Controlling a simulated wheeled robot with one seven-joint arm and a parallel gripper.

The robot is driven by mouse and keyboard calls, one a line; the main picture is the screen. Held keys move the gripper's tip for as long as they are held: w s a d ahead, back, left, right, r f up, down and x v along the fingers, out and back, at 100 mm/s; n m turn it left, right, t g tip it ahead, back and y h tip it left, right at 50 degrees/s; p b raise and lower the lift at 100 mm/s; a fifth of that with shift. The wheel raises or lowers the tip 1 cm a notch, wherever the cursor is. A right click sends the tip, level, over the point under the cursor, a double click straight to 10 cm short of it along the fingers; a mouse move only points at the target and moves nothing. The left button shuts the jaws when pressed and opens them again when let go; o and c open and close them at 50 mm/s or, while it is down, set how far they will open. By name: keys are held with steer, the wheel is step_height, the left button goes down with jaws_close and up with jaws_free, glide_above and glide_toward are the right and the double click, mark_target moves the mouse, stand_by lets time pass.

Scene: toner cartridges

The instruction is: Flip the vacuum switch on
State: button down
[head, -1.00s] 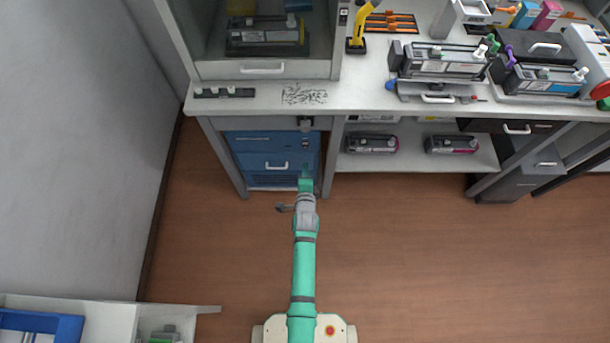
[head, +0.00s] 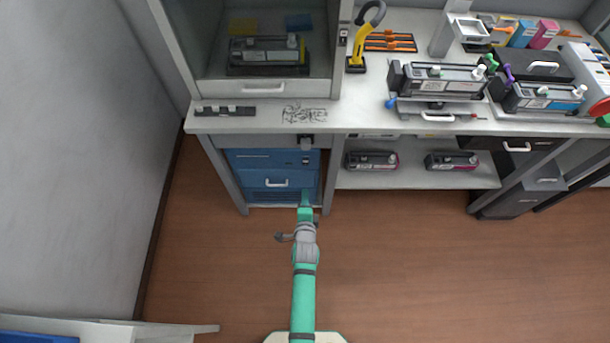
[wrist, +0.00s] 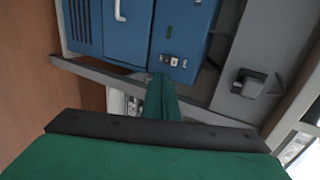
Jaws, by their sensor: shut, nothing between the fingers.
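A blue cabinet-like unit (head: 250,161) stands under the bench, below the glass-fronted enclosure. A small panel with a light switch-like part (head: 305,160) is at its upper right. The same blue unit (wrist: 124,47) shows in the wrist view, with that small switch-like part (wrist: 173,62) near its edge. I cannot read any label on it. My gripper (head: 306,200) is shut and empty, low in front of the unit's right side. In the wrist view its green fingers (wrist: 161,98) point toward the unit near the panel; I see no clear contact.
A dark bracket-like part (head: 305,142) hangs under the bench edge (head: 390,125), above the panel. Grey bench legs (head: 329,170) flank the unit. Toner cartridges (head: 371,160) lie on the shelf to the right. The floor (head: 420,260) is clear. A white table (head: 150,332) is at lower left.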

steer(key=shift+d, duration=0.1)
glide_toward(306, 165)
steer(key=x, duration=0.5)
steer(key=shift+w+f, duration=0.3)
steer(key=shift+w, duration=0.15)
steer(key=shift+w, duration=0.1)
steer(key=shift+w, duration=0.1)
stand_by(0.4)
